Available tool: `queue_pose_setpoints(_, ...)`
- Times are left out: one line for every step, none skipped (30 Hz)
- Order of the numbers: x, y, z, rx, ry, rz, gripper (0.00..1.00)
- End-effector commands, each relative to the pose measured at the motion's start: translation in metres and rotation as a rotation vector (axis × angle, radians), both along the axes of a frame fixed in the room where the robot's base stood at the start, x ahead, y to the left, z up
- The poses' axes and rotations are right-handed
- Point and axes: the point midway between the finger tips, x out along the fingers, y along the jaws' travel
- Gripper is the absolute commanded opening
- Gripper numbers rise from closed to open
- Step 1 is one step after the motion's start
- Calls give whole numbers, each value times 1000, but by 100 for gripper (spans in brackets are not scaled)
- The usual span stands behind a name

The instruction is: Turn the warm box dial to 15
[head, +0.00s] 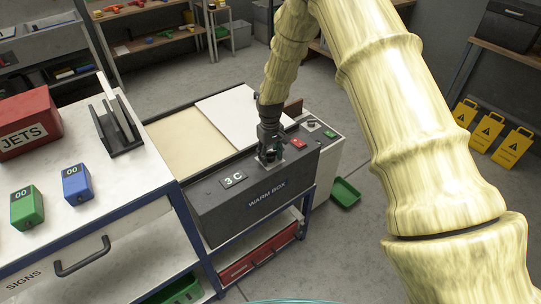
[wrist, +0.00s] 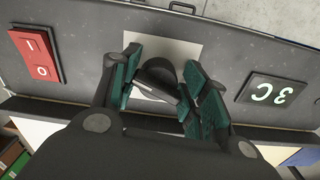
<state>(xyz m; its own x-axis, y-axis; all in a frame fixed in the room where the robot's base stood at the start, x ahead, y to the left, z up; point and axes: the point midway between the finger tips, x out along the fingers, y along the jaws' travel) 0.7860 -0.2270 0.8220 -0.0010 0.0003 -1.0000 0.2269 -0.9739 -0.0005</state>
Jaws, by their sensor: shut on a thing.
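The warm box (head: 212,216) is a dark grey box lettered "WARM BOX" on its front, standing on a blue-framed bench. My gripper (head: 269,157) reaches down onto its top panel. In the wrist view my gripper's teal fingers (wrist: 160,88) are closed around the black dial (wrist: 157,72), which sits on a pale square plate (wrist: 188,50). The fingers hide part of the dial and any marks around it.
A red switch (head: 298,143) is right of the dial on the top panel. A white table (head: 104,203) at left holds a red "JETS" box (head: 25,120), a green block (head: 27,207) and a blue block (head: 76,184). A green tray (head: 345,193) is at right. Floor beyond is open.

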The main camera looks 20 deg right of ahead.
Motion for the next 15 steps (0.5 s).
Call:
queue_pose_setpoints(6,-1,4,-2,-13,-27,21)
queue_pose_setpoints(6,-1,4,-1,-13,-42,21)
queue_pose_setpoints(6,-1,4,-1,-13,-63,21)
queue_pose_setpoints(6,-2,4,-1,-13,-76,21)
queue_pose_setpoints(6,-2,4,-1,-13,-87,21)
queue_pose_setpoints(6,-2,4,-2,-13,-102,21)
queue_pose_setpoints(6,-2,4,-1,-13,-113,21)
queue_pose_setpoints(6,-2,4,-1,-13,-121,21)
queue_pose_setpoints(6,-2,4,-1,-13,-131,21)
queue_pose_setpoints(6,-2,4,-2,-13,-137,21)
queue_pose_setpoints(6,-2,4,-2,-13,-142,21)
queue_pose_setpoints(6,-2,5,-2,-13,-148,21)
queue_pose_setpoints(6,-2,5,-2,-13,-152,21)
queue_pose_setpoints(6,-2,5,-2,-13,-155,21)
queue_pose_setpoints(6,-2,5,-2,-13,-158,21)
